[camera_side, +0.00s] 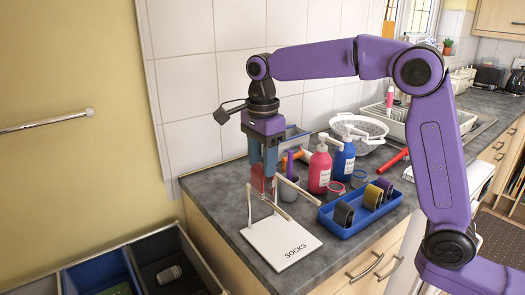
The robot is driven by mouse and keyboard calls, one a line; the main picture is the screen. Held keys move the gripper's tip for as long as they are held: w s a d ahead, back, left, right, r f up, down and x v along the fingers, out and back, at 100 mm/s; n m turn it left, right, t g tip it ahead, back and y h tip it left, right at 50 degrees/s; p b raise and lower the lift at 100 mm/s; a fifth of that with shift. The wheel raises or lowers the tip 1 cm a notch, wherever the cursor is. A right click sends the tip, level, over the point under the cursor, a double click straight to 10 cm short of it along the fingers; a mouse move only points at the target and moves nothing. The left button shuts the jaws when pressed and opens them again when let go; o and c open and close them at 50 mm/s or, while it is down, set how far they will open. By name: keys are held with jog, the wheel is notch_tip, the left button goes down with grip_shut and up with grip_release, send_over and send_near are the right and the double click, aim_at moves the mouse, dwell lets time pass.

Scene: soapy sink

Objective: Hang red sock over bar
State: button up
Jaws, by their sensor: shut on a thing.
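My gripper (264,168) points down above the counter's left part. It is shut on the red sock (258,181), which shows as a small red patch at and below the fingers, partly hidden by them. A white stand with a base marked "SOCKS" (281,246) is on the counter just below and in front. Its thin pale bar (300,191) runs close by the gripper and sock. I cannot tell whether the sock touches the bar.
A blue tray (347,233) holds dark, yellow and purple rolled items. A red pump bottle (319,169), a blue pump bottle (344,160) and a white colander (366,141) stand behind. Open bins (178,240) lie lower left. A metal rail (45,121) is on the yellow wall.

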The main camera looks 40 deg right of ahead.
aim_at(262, 183)
jog(key=shift+f, duration=3.1)
jog(key=o, duration=1.4)
jog(key=shift+c, duration=0.2)
notch_tip(262, 183, up, 17)
jog(key=shift+r, duration=0.2)
